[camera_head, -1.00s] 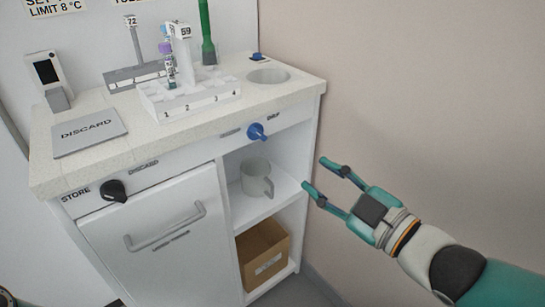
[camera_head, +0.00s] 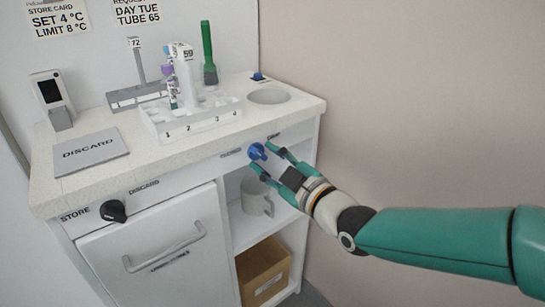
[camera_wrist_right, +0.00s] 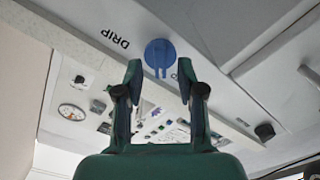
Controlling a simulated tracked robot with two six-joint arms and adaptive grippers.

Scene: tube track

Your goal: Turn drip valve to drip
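The blue drip valve knob (camera_head: 257,151) sits on the white front panel under the counter's right part. It also shows in the right wrist view (camera_wrist_right: 160,52), with the DRIP label (camera_wrist_right: 115,38) to its left and its narrow handle pointing down the picture. In the head view a small label lies on each side of the knob; neither reads clearly. My right gripper (camera_head: 262,158) is open, its fingertips on either side of the knob; in the wrist view the gripper (camera_wrist_right: 160,66) has gaps between fingers and handle. Contact is not visible. My left gripper is out of view.
A black knob (camera_head: 113,211) is at the panel's left, above a cabinet door (camera_head: 155,245). A grey mug (camera_head: 256,197) stands on the shelf below the valve, close under my gripper. The counter carries a white tube rack (camera_head: 190,122). A wall rises on the right.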

